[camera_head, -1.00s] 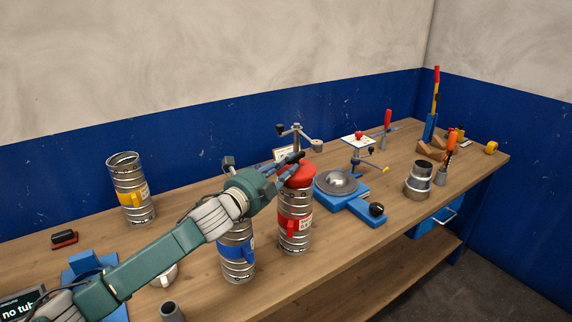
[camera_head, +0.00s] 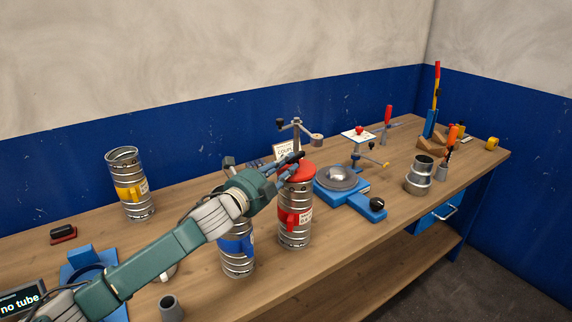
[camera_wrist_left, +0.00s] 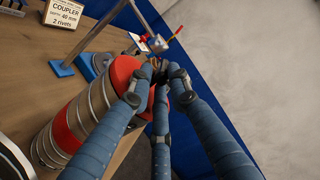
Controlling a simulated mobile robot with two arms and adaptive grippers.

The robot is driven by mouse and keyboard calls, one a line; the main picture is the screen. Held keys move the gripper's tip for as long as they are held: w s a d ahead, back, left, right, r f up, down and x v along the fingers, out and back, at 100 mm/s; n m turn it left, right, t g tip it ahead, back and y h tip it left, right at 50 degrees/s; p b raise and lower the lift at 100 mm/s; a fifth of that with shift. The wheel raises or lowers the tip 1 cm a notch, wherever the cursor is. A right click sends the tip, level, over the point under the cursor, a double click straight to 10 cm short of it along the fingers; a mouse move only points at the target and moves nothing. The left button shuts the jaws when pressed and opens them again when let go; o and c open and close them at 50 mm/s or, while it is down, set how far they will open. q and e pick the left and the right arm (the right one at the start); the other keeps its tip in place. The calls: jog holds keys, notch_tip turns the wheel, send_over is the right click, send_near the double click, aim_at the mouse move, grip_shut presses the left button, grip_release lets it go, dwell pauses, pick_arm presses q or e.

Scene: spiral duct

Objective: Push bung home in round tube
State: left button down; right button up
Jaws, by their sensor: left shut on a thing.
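The red bung (camera_head: 299,174) sits in the mouth of the spiral round tube with the red tag (camera_head: 295,225), which stands upright on the bench. In the left wrist view the bung (camera_wrist_left: 124,72) shows as a red cap at the tube's top, with the tube (camera_wrist_left: 85,118) tilted in that picture. My left gripper (camera_head: 296,157) is over the bung and shut on it; its blue fingers (camera_wrist_left: 157,72) close together at the bung's edge, hiding the exact contact. My right gripper is not in view.
A blue-tagged tube (camera_head: 237,249) stands close under my left wrist. A yellow-tagged tube (camera_head: 131,186) stands at the left. A blue fixture with a metal dome (camera_head: 341,178) is just right of the bung. The bench front right of the red-tagged tube is clear.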

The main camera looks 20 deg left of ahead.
pick_arm(q)
jog(key=shift+r+p, duration=1.7)
jog(key=shift+r, duration=0.2)
jog(key=shift+f, duration=0.15)
jog(key=shift+a+m, duration=0.15)
jog(key=shift+m, duration=0.35)
jog(key=shift+p, duration=0.55)
jog(key=shift+f+b, duration=0.55)
jog(key=shift+f, duration=0.2)
jog(key=shift+f, duration=0.35)
jog(key=shift+f+b, duration=0.85)
jog(key=c, duration=1.5)
grip_release()
jog(key=shift+c, duration=0.2)
